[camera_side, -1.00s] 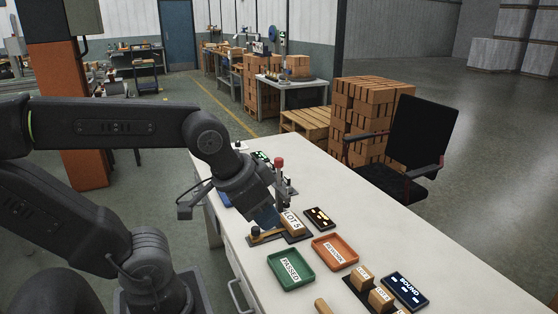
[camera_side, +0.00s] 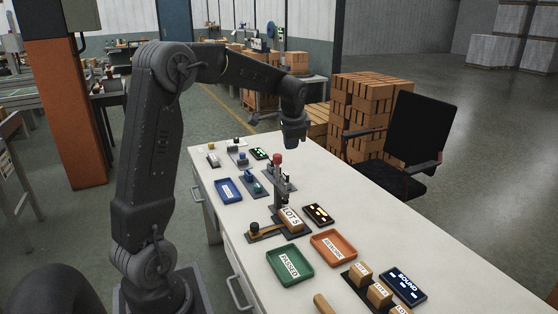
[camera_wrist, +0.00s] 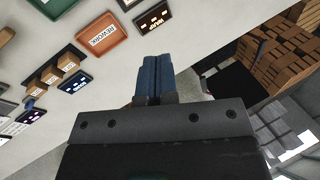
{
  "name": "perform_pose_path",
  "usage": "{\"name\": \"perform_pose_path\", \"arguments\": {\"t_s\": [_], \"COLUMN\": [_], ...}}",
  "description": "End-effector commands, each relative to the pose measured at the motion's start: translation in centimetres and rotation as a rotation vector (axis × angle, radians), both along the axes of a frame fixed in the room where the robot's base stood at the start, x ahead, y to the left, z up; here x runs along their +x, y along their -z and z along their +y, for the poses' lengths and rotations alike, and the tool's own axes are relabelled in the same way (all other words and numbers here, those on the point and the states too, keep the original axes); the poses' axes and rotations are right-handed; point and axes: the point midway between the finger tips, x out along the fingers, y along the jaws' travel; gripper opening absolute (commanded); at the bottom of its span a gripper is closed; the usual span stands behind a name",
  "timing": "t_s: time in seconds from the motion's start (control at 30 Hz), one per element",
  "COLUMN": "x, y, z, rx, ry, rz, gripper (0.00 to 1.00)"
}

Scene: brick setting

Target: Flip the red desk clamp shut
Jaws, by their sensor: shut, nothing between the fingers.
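The red-knobbed desk clamp (camera_side: 277,159) stands on the white table in the side view. Its red knob is at the top of an upright grey metal frame. A brick labelled LOT 5 (camera_side: 291,220) sits at the foot of the clamp, on a dark base. My gripper (camera_side: 294,146) hangs above the table, beyond and slightly right of the red knob, apart from it. In the wrist view its blue fingers (camera_wrist: 152,78) are together with nothing between them. The clamp is not clearly visible in the wrist view.
A green PASSED tray (camera_side: 290,267) and an orange REWORK tray (camera_side: 334,248) lie in front of the clamp. A dark display (camera_side: 318,214) lies right of the brick. A blue tray (camera_side: 228,190) and small blue fixtures lie left. A chair (camera_side: 413,143) stands beyond the table.

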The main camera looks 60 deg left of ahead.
Motion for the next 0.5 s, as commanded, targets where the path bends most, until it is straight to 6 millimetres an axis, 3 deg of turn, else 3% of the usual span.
{"name": "perform_pose_path", "arguments": {"t_s": [0.03,0.2,0.5], "x": [0.3,0.7,0.8], "y": [0.9,2.5,3.0], "z": [1.7,5.0,5.9], "rx": [0.007,0.024,0.029], "ry": [0.000,0.017,0.023], "rz": [0.023,0.065,0.078], "gripper": [0.00,0.00,0.00]}}
